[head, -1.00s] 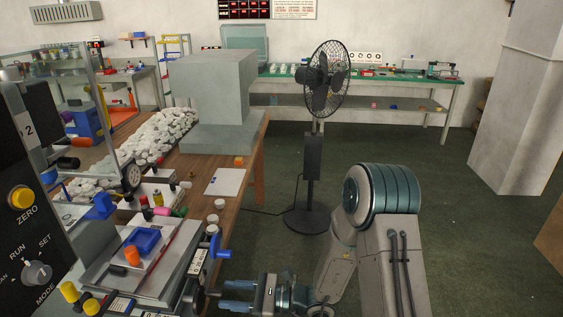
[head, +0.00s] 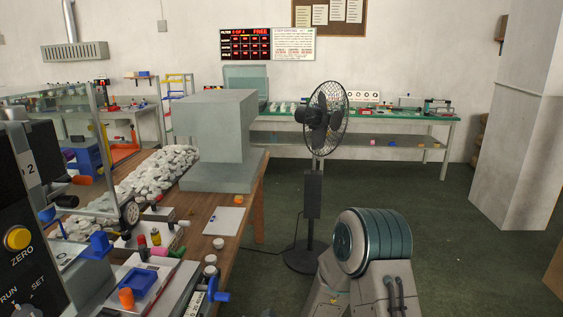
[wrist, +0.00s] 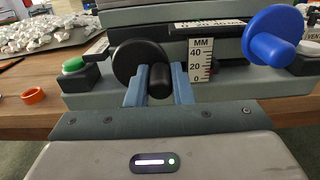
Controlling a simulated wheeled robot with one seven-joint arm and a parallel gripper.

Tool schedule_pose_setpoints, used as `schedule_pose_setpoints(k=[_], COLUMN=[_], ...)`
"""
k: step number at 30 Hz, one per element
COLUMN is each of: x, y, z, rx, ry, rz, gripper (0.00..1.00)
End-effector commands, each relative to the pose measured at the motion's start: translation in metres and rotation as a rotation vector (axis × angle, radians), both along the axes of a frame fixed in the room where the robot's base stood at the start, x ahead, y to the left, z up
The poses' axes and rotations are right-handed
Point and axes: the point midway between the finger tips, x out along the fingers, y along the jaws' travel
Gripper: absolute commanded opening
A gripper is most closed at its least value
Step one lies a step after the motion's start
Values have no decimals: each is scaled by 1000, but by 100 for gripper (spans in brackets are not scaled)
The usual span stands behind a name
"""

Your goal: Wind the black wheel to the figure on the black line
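The black wheel (wrist: 132,62) is on the front of a grey machine in the wrist view, with a short black handle (wrist: 159,82) sticking out towards me. My gripper (wrist: 160,88) has one blue-grey finger on each side of this handle, close against it, and appears shut on it. Right of the wheel is a white MM scale (wrist: 200,62) with 40 and 20 legible; its lower end has red marks. A black strip with partly hidden lettering (wrist: 208,26) lies above the scale. My gripper and the black wheel are outside the head view.
A blue wheel with a knob (wrist: 272,38) is right of the scale. In the head view, a fan (head: 322,120) stands on open floor behind my arm.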

Motion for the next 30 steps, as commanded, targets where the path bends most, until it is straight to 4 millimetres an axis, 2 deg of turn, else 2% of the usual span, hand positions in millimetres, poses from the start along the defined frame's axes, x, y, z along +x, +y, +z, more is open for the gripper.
schedule_pose_setpoints(k=[6,30], x=[-4,-17], y=[0,2], z=[15,21], rx=[1,0], ry=[-1,1], rz=[1,4], gripper=[0,0])
